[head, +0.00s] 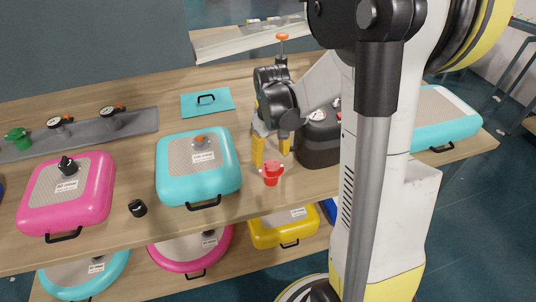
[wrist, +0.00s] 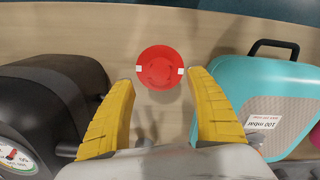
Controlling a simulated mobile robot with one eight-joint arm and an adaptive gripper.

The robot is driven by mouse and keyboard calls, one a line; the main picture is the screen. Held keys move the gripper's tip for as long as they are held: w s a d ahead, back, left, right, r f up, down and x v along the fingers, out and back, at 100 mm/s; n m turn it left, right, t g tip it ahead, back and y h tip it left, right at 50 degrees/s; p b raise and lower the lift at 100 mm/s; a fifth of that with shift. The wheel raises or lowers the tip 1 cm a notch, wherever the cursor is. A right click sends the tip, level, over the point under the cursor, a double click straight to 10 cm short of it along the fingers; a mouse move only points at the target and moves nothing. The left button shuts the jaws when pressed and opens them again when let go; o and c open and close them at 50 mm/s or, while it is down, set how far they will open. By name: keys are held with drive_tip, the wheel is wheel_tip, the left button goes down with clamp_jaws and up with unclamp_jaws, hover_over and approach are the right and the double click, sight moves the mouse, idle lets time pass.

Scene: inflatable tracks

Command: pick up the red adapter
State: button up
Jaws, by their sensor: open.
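The red adapter (head: 272,174) stands on the wooden table near its front edge in the head view. In the wrist view the red adapter (wrist: 160,68) shows from above as a round red disc with two small white marks. My gripper (head: 271,160) is open just behind and above it, with yellow fingers. In the wrist view my gripper (wrist: 162,72) has its fingertips on either side of the adapter, with a gap at each side. Nothing is held. How high the fingertips are above the table is hard to tell.
A black pump unit (head: 318,150) with gauges stands close right of my gripper. A turquoise inflatable (head: 175,165) lies to the left. A small black cap (head: 137,208) and a pink inflatable (head: 95,190) are farther left. Bare table (head: 245,205) lies around the adapter.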

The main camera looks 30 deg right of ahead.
sight(270, 165)
drive_tip(key=f, duration=0.1)
drive_tip(key=f+b, duration=0.1)
drive_tip(key=f, duration=0.1)
drive_tip(key=shift+s+a+f, duration=0.1)
drive_tip(key=shift+s+a, duration=0.1)
wheel_tip(270, 165, down, 6)
drive_tip(key=b, duration=0.3)
drive_tip(key=shift+d, duration=0.15)
drive_tip(key=c, duration=1.2)
